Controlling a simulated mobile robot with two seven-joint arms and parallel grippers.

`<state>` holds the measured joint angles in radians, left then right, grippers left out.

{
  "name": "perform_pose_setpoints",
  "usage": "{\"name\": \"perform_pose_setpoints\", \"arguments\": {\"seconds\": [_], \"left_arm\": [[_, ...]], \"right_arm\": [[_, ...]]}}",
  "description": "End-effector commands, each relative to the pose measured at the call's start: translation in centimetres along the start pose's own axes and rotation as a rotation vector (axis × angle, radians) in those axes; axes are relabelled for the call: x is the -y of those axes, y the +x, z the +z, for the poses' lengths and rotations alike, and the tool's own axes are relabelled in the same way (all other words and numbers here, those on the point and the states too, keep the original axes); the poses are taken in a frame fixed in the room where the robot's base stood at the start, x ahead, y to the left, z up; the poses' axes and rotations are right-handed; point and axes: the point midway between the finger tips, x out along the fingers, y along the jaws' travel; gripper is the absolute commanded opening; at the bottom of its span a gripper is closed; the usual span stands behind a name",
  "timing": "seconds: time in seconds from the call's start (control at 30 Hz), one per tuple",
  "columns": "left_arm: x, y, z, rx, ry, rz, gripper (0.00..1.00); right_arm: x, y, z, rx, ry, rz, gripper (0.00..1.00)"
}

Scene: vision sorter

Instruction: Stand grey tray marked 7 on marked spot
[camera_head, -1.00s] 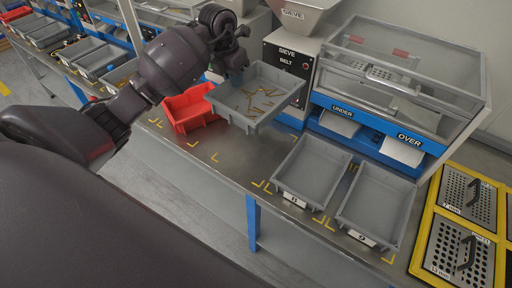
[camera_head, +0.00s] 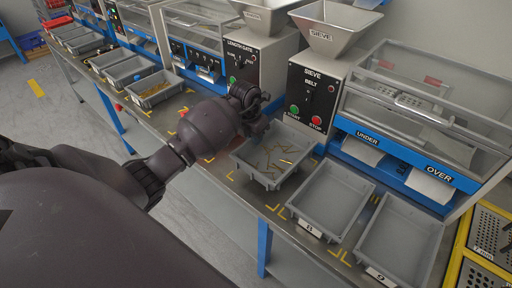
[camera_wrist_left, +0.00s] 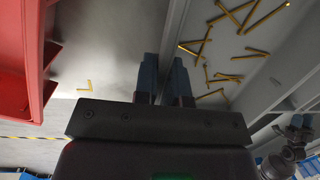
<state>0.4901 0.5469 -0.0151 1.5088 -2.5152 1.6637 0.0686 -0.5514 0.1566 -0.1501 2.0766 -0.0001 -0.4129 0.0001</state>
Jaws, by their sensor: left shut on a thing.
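The grey tray (camera_head: 285,180) holds several thin brass-coloured pieces and is level above the steel bench, just left of tray 8. I see no number on it from here. My left gripper (camera_head: 259,132) is shut on the tray's far-left wall. In the left wrist view my gripper's fingers (camera_wrist_left: 166,78) pinch the wall of the grey tray (camera_wrist_left: 215,75). Yellow corner marks (camera_head: 231,177) show on the bench around the tray's near side. I cannot tell whether its base touches the bench.
Grey tray 8 (camera_head: 303,225) and grey tray 9 (camera_head: 378,270) stand to the right, empty. The sieve machine (camera_head: 314,95) stands behind. A red bin (camera_wrist_left: 25,60) is close by in the left wrist view. Other grey trays (camera_head: 153,83) stand at the far left.

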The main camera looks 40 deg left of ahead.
Motion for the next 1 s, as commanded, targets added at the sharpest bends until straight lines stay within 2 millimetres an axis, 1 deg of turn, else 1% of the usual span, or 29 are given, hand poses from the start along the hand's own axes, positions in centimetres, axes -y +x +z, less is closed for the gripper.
{"name": "perform_pose_setpoints", "arguments": {"seconds": [0.17,0.33,0.43,0.6,0.83,0.87,1.0], "left_arm": [[-0.1,0.9,-0.1,0.001,0.000,-0.001,0.00],[-0.2,3.3,-0.5,-0.002,-0.001,-0.003,0.00],[-0.3,4.3,-0.7,-0.002,-0.001,-0.002,0.00],[-0.4,4.3,-0.6,0.002,0.001,0.000,0.00],[-0.4,4.6,-0.7,0.001,0.001,0.001,0.00],[-0.4,4.7,-0.7,0.001,0.001,0.001,0.14],[-0.4,4.6,-0.7,0.001,0.001,0.001,0.35]], "right_arm": [[0.1,0.0,0.3,0.005,0.002,0.000,0.43],[0.3,0.1,1.0,0.015,0.008,0.000,0.43],[0.4,0.2,1.0,0.015,0.012,-0.001,0.43],[0.5,0.1,0.4,0.004,0.016,0.000,0.43],[0.5,0.2,0.7,0.009,0.014,-0.001,0.43],[0.5,0.2,0.7,0.009,0.013,-0.001,0.43],[0.3,0.2,0.8,0.011,0.007,-0.002,0.43]]}}
